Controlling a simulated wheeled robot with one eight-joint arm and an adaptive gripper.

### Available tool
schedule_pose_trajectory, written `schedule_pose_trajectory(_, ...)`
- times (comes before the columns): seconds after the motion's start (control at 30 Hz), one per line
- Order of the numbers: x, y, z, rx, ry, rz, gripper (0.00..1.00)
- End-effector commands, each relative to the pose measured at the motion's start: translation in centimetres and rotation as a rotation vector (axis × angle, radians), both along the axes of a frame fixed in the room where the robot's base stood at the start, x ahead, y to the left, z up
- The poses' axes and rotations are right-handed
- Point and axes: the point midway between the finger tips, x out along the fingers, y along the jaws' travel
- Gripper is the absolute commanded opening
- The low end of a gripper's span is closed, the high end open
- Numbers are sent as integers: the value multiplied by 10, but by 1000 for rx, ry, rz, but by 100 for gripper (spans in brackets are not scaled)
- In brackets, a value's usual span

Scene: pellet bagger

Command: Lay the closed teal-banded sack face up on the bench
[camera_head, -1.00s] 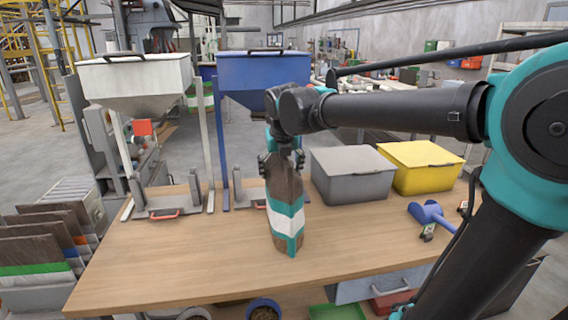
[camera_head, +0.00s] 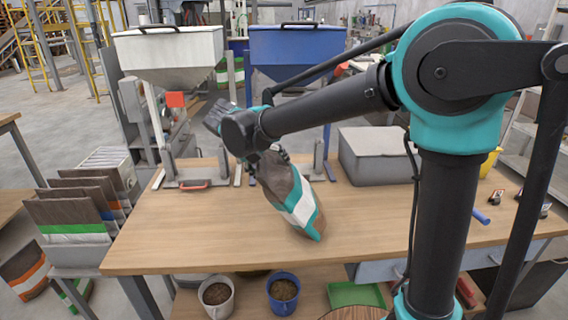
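The brown sack (camera_head: 284,193) with a white band between teal bands is tilted over the bench (camera_head: 190,235). Its top end is at my gripper (camera_head: 265,160) and its lower end leans down to the right. The lower end is close to the bench top; I cannot tell whether it touches. My gripper is shut on the sack's top, though my wrist partly hides the fingers.
A white hopper (camera_head: 168,52) and a blue hopper (camera_head: 295,50) stand behind the bench. A grey lidded box (camera_head: 375,155) is at the back right. A blue scoop handle (camera_head: 481,217) lies farther right. The front left bench top is clear.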

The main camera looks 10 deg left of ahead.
Motion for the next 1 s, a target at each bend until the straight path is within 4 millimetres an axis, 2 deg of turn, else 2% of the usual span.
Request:
schedule_pose_trajectory(0.5, -15, 57, -29, -259, -62, -2, 16)
schedule_pose_trajectory(1.0, -22, 93, -64, -478, -116, 1, 13)
